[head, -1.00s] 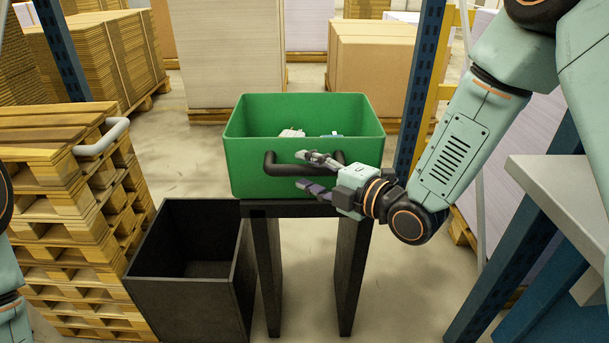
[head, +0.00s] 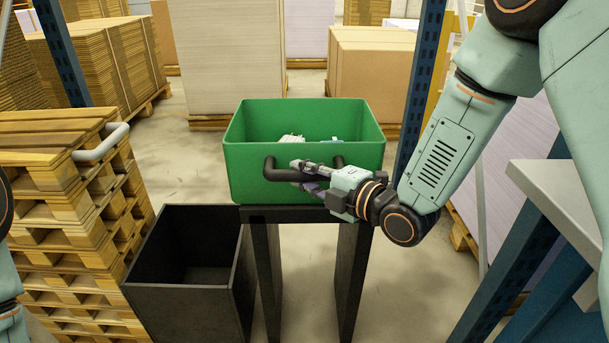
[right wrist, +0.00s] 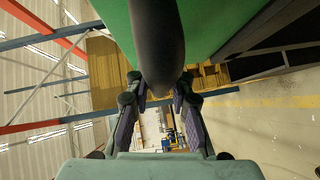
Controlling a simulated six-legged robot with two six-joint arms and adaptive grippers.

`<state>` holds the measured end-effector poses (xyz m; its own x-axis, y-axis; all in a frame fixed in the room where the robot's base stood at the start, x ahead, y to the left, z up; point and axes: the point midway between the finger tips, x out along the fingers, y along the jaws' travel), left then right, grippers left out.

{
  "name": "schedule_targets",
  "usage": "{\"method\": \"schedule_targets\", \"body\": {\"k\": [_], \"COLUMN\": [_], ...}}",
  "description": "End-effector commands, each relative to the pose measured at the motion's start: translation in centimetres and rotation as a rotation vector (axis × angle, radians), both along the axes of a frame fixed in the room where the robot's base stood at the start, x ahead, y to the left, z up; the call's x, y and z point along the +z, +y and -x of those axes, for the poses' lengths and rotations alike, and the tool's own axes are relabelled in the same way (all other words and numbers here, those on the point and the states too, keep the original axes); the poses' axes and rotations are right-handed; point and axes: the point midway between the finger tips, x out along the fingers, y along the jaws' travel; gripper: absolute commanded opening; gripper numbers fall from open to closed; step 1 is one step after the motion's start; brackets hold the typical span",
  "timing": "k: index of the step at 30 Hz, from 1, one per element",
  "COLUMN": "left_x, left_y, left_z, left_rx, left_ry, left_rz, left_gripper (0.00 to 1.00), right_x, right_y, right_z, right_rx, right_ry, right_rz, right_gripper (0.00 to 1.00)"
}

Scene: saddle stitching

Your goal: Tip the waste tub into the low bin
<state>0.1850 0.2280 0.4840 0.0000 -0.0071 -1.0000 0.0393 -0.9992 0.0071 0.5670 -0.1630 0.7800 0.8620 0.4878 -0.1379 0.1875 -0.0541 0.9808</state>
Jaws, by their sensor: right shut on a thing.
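The green waste tub (head: 240,165) stands upright on a narrow black stand (head: 265,213). Pale scraps (head: 291,138) show inside it. A black bar handle (head: 275,174) runs across its front wall; it also shows in the right wrist view (right wrist: 157,45). My right gripper (head: 303,177) is shut on this handle, coming in from the right. In the right wrist view its fingers (right wrist: 160,95) lie on both sides of the handle. The low bin (head: 180,299), a dark open box, stands on the floor left of the stand and lower than the tub. Its visible inside looks empty. My left gripper is out of view.
Stacked wooden pallets (head: 60,215) stand close left of the bin, with a grey handle bar (head: 101,145) beside them. A grey-topped bench (head: 565,195) with blue legs is at the right. Blue rack posts (head: 418,85) and large stacks stand behind.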

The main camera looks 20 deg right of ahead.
Motion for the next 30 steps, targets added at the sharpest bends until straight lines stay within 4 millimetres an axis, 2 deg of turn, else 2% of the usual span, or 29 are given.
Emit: {"method": "schedule_targets", "body": {"k": [17,30], "left_x": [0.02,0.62], "left_y": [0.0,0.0], "left_z": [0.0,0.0], "left_rx": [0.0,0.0], "left_ry": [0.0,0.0], "left_rz": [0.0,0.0], "left_gripper": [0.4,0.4], "right_x": [0.02,0.5], "right_y": [0.0,0.06], "right_z": [-0.02,-0.9], "right_rx": [0.0,0.003], "right_ry": [0.0,0.002], "right_rz": [0.0,0.026], "right_gripper": [0.0,0.0]}}
